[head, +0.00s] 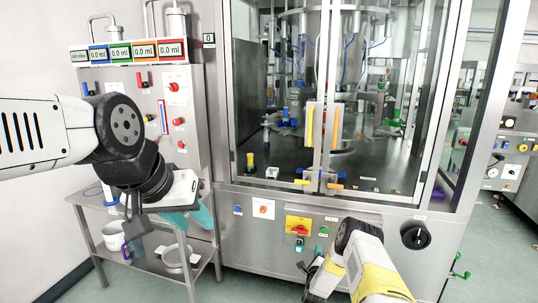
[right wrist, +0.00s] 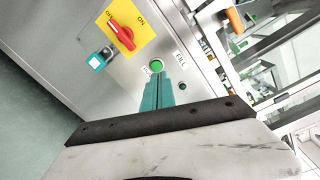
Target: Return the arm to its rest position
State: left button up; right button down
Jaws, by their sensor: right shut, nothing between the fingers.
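My right arm (head: 362,262) reaches up from the bottom of the head view, low in front of the machine's control panel. In the right wrist view the two teal fingers of my right gripper (right wrist: 157,84) are together and empty. Their tips point at a green button (right wrist: 157,66) on the metal panel; I cannot tell whether they touch it. My left gripper (head: 190,217) hangs at the left of the head view, in front of the side table. Its teal fingers look apart, with nothing seen between them.
The red switch on a yellow plate (right wrist: 123,27) and a teal-fronted part (right wrist: 96,61) are beside the right gripper. The glass-doored machine (head: 345,110) fills the middle.

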jog(key=w+a+r+n+g+y, duration=0.1)
jog(key=w+r+n+y, duration=0.2)
jog(key=r, duration=0.7)
jog(key=w+a+r+n+g, duration=0.1)
jog(key=w+r+n, duration=0.3)
jog(key=r, duration=0.7)
jog(key=s+a+r+n+g+y, duration=0.1)
jog(key=s+r+n, duration=0.2)
jog(key=s+r, duration=0.35)
jog(key=s+a+r+n+g+y, duration=0.1)
jog(key=s+a+r+n, duration=0.15)
jog(key=r, duration=0.65)
jog(key=s+a+r+n+g, duration=0.1)
jog(key=s+r+n+g, duration=0.1)
jog(key=s+r+n, duration=0.35)
jog(key=s+r+n+g, duration=0.2)
jog(key=s+r+n, duration=0.2)
jog(key=s, duration=1.5)
jog(key=s+r+n+g+y, duration=0.1)
jog(key=s+r+n+g, duration=0.1)
jog(key=s, duration=1.8)
jog(key=shift+a+r+n+g, duration=0.4)
jog(key=shift+r+n, duration=0.5)
jog(key=shift+n, duration=0.2)
jog(key=shift+d, duration=0.1)
